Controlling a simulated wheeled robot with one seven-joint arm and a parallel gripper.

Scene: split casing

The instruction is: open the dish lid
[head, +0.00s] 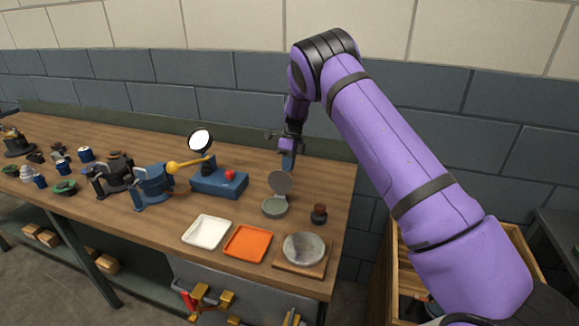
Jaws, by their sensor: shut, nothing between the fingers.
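The small grey dish (273,208) stands on the workbench, right of centre. Its round lid (281,183) is tilted up at the back, so the dish is open. My gripper (288,166) points down just behind and above the lid, with its fingertips small in the picture. It is shut and holds nothing. I cannot tell whether it touches the lid.
A blue box with a red knob (220,183) and a round mirror (200,140) stand left of the dish. A small dark jar (319,214) is to its right. White (207,232) and orange (248,243) trays and a round plate (304,248) lie in front.

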